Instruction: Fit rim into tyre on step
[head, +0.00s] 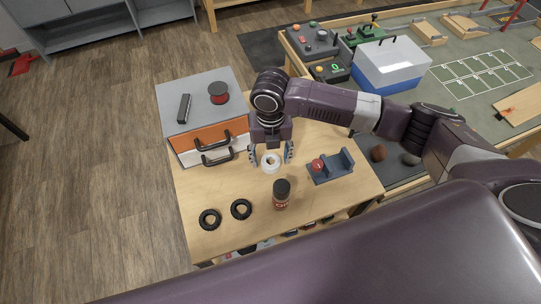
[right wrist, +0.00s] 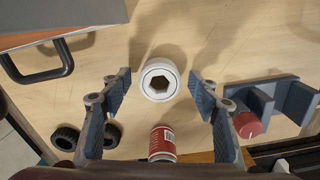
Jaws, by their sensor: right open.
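The rim is a white ring (head: 271,164) with a dark six-sided hole; it sits on the wooden table and also shows in the right wrist view (right wrist: 160,79). My right gripper (head: 271,156) is open above it, with one finger on each side and a gap to the rim on both sides. Two black tyres (head: 209,219) (head: 241,209) lie flat at the table's front left, apart from each other. The grey-blue step block (head: 342,163) is right of the gripper, with a red round piece (head: 318,165) at its left part. My left gripper is not in view.
A red bottle with a dark cap (head: 281,196) stands in front of the rim. A drawer cabinet (head: 200,90) with black handles is at the back left, a red-black spool on top. The table is clear between the tyres and cabinet.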

